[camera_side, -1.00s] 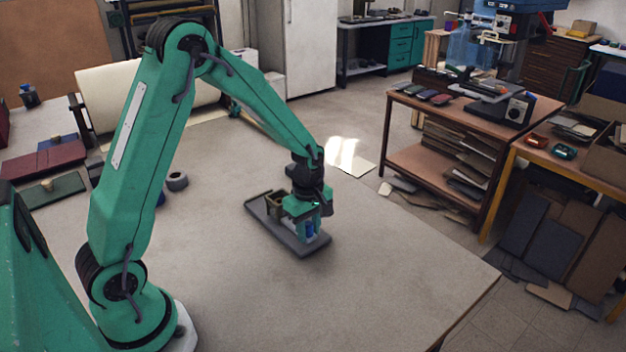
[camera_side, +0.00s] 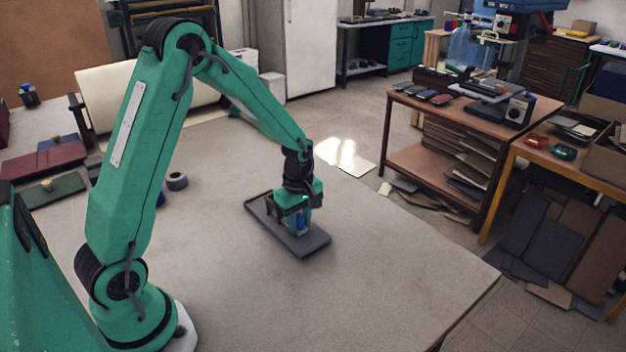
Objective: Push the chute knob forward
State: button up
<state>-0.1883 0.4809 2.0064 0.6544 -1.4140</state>
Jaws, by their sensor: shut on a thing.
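A dark grey base plate (camera_side: 314,243) lies on the table, running from upper left to lower right. A small blue knob (camera_side: 301,221) shows between the fingers of my green gripper (camera_side: 299,226), above the middle of the plate. My gripper points down and is shut on the knob. A dark box-like chute part (camera_side: 272,207) stands at the plate's upper left end, mostly hidden behind my gripper. I cannot tell whether my gripper touches it.
The grey tabletop (camera_side: 400,285) around the plate is clear. A grey roll of tape (camera_side: 177,181) lies to the left. Dark red (camera_side: 45,165) and green (camera_side: 52,190) covers lie at the far left. The table's edge runs at lower right.

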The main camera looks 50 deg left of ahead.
jog(key=shift+a, duration=1.35)
jog(key=o, duration=1.5)
jog(key=shift+r, duration=0.15)
jog(key=shift+r, duration=3.35)
